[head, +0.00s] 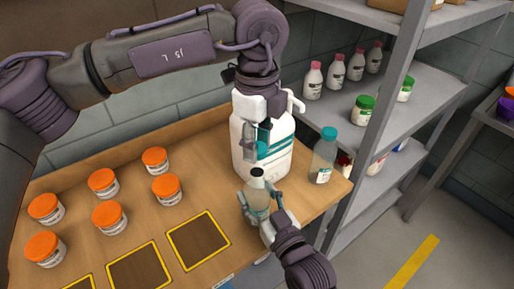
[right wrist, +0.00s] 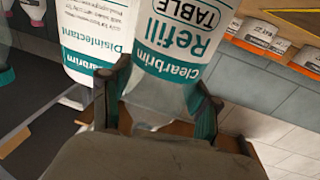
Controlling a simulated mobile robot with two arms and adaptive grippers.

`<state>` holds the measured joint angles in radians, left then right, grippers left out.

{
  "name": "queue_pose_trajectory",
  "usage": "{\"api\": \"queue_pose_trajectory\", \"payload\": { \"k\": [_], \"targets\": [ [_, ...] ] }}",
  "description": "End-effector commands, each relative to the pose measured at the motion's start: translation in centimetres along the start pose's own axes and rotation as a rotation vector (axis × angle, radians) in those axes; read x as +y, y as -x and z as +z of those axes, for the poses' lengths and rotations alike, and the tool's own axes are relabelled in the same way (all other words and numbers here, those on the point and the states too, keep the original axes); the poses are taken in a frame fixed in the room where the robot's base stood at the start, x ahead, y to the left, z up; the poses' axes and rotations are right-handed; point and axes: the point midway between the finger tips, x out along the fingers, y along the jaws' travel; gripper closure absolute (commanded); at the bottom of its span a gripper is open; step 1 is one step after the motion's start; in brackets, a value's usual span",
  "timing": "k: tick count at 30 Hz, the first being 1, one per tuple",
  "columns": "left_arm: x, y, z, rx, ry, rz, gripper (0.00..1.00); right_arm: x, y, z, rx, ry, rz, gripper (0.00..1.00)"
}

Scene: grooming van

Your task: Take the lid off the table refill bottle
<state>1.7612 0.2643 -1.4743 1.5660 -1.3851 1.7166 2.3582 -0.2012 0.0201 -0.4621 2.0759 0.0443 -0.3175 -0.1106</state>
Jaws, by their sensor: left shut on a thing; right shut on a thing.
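The table refill bottle (head: 257,200) is a clear bottle with a teal-and-white label, upright near the table's front right edge. Its label reads "Refill TABLE" in the right wrist view (right wrist: 178,45). My right gripper (head: 262,208) is shut around the bottle's body; its fingers also show in the right wrist view (right wrist: 160,103). My left gripper (head: 263,140), pointing down above the bottle, is shut on the teal lid (head: 262,151). The lid appears apart from the bottle, whose dark neck top shows just below it. The fingers partly hide the lid.
A large white disinfectant jug (head: 280,165) stands close behind both grippers. Another teal-capped bottle (head: 323,158) stands to the right. Several orange-lidded jars (head: 166,189) and yellow-framed dark squares (head: 198,241) occupy the wooden table's (head: 135,222) left and front. A grey shelf (head: 335,108) stands at right.

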Motion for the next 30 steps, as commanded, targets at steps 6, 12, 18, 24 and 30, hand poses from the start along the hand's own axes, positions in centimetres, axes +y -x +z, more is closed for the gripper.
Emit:
{"api": "queue_pose_trajectory", "payload": {
  "k": [6, 12, 18, 24, 30],
  "targets": [
    [0.0, -0.1, 0.0, 0.0, 0.0, 0.0, 1.0, 0.0, 0.0, 0.0, 0.0, 0.0, 0.0, 0.16],
    [0.0, -0.1, 0.0, 0.0, 0.0, 0.0, 1.0, 0.0, 0.0, 0.0, 0.0, 0.0, 0.0, 0.1],
    [0.0, -0.1, 0.0, 0.0, 0.001, 0.0, 1.0, 0.0, 0.2, 0.0, 0.0, 0.0, 0.0, 0.1],
    [0.0, -0.1, 0.0, 0.0, 0.001, 0.0, 1.0, 0.0, 3.0, 0.1, -0.003, 0.001, 0.0, 0.1],
    [0.0, -0.1, 0.0, 0.0, 0.001, 0.0, 1.0, 0.0, 7.4, 0.2, -0.005, 0.001, 0.0, 0.1]
  ]
}}
